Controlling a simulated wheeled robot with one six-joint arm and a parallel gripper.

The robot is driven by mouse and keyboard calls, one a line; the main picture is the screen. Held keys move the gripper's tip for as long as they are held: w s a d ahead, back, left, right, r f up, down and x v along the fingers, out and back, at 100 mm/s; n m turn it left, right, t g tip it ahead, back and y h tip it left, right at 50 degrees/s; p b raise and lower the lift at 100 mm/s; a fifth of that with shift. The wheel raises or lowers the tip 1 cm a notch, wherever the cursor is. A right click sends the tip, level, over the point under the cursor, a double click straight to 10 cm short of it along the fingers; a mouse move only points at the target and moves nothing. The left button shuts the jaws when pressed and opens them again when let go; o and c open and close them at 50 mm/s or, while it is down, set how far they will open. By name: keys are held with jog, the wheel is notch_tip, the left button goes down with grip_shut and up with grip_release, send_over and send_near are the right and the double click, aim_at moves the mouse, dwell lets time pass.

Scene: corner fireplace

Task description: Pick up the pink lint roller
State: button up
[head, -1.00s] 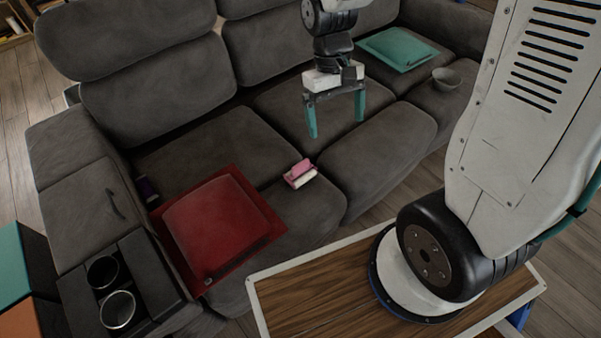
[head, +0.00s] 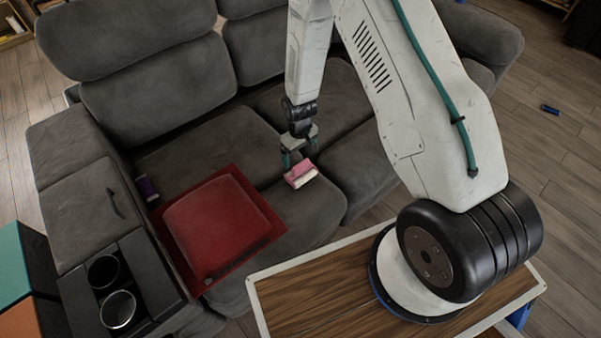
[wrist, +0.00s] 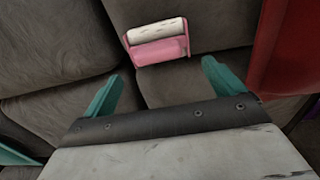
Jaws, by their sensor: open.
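The pink lint roller (head: 301,173), pink with a white roll, lies on the grey sofa seat, to the right of the red cushion. In the wrist view the lint roller (wrist: 158,45) sits beyond the fingertips, between their lines, with its pink part nearer the gripper and its white roll farther. My gripper (head: 299,160) is open and empty, just behind the roller in the head view. Its teal fingers also show spread apart in the wrist view (wrist: 162,85). A gap of seat shows between fingers and roller in the wrist view; their height above the seat is hard to tell.
A red cushion (head: 222,222) lies left of the roller; its red edge (wrist: 285,50) is at the right in the wrist view. A wooden-topped surface (head: 320,300) is in front.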

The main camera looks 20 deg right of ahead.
aim_at(301, 164)
notch_tip(301, 164, down, 7)
jog(key=shift+s+d+f, duration=0.1)
jog(key=shift+d, duration=0.05)
jog(key=c, duration=1.2)
jog(key=shift+r, duration=0.65)
notch_tip(301, 164, up, 2)
jog(key=shift+r, duration=0.1)
jog(key=shift+s+r, duration=0.15)
jog(key=shift+s, duration=0.55)
jog(key=s+r, duration=0.1)
jog(key=s, duration=1.3)
jog(key=shift+s+r, duration=0.15)
jog(key=shift+s, duration=0.2)
